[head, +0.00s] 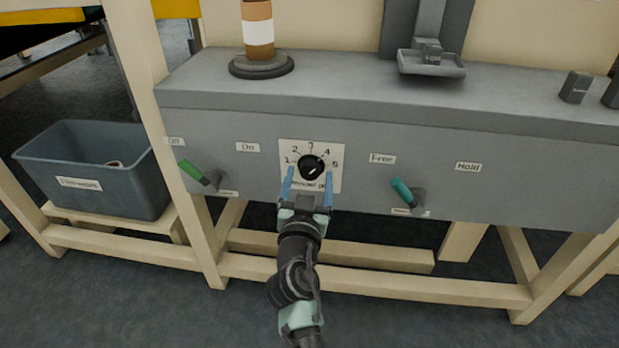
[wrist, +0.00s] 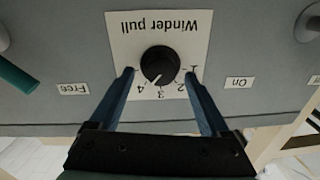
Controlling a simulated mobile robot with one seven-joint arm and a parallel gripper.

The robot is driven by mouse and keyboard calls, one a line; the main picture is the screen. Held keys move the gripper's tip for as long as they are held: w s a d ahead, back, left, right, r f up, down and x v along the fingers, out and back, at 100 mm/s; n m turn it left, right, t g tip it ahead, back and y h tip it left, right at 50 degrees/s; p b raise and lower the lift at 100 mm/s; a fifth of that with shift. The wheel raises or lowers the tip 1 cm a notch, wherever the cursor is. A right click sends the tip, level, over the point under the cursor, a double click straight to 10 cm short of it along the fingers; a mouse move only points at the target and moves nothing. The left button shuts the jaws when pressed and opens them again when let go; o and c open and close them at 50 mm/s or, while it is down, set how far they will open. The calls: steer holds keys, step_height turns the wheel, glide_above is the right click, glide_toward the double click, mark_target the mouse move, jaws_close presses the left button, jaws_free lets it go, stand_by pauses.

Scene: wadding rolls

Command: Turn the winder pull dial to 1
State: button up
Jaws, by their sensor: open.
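The winder pull dial (head: 311,166) is a round black knob on a white plate (head: 334,148) marked 1 to 5, on the front of the grey panel. The wrist view shows the dial (wrist: 159,64) upside down, its pale pointer mark toward 4, or between 3 and 4. My gripper (head: 309,172) is open, with one blue finger on each side of the dial. In the wrist view, the fingers of my gripper (wrist: 160,72) show gaps to the knob on both sides. The left finger there hides the 5.
A green lever (head: 194,172) with Off and On labels is left of the dial. A teal lever (head: 403,193) with Free and Hold labels is on the right. A grey bin (head: 95,168) stands at the left. A banded roll (head: 257,28) and small tray (head: 431,65) are above.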

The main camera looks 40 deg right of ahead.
steer(key=shift+w+d, duration=0.45)
jaws_close()
